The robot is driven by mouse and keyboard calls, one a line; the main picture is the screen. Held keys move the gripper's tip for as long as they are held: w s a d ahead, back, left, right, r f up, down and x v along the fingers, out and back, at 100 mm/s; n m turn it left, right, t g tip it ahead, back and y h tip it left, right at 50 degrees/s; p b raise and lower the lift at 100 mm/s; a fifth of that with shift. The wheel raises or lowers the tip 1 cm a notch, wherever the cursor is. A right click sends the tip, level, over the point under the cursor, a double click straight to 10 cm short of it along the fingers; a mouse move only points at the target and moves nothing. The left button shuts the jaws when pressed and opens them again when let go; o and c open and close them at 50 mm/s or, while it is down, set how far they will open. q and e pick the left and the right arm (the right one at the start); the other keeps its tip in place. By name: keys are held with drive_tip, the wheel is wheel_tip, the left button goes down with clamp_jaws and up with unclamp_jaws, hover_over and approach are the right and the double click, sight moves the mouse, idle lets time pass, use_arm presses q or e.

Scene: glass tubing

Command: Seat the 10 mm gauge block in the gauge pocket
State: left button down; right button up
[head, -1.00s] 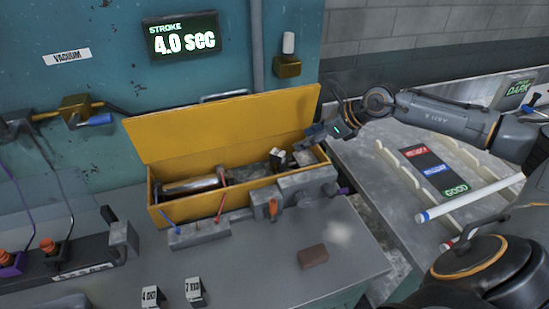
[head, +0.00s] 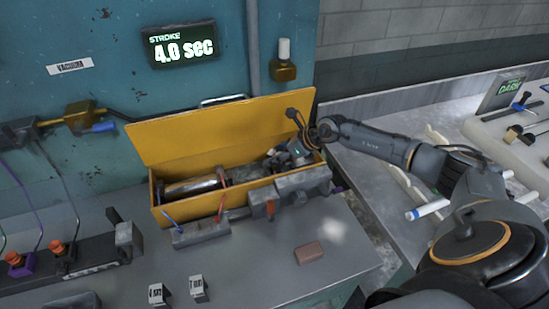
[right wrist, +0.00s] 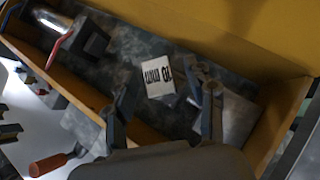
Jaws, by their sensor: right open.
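The white 10 mm gauge block (right wrist: 157,77) shows in the right wrist view inside the yellow box (head: 216,135), its black lettering upside down. My right gripper (right wrist: 167,92) is open, with one finger on either side of the block and a visible gap on both sides. In the head view my right gripper (head: 299,152) reaches into the right end of the box, and the block is hard to make out there. I cannot pick out the gauge pocket for certain. My left gripper is not in view.
Blocks marked 4 mm (head: 156,294) and 7 mm (head: 198,288) stand on the front of the bench. A brown block (head: 309,252) lies on clear bench. The raised yellow lid stands behind the box. A metal cylinder (head: 190,188) lies in its left part.

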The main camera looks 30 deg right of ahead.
drive_tip(key=shift+w+a+f, duration=0.25)
drive_tip(key=shift+w+f, duration=0.15)
drive_tip(key=shift+f, duration=0.05)
clamp_jaws()
drive_tip(key=shift+r, duration=0.15)
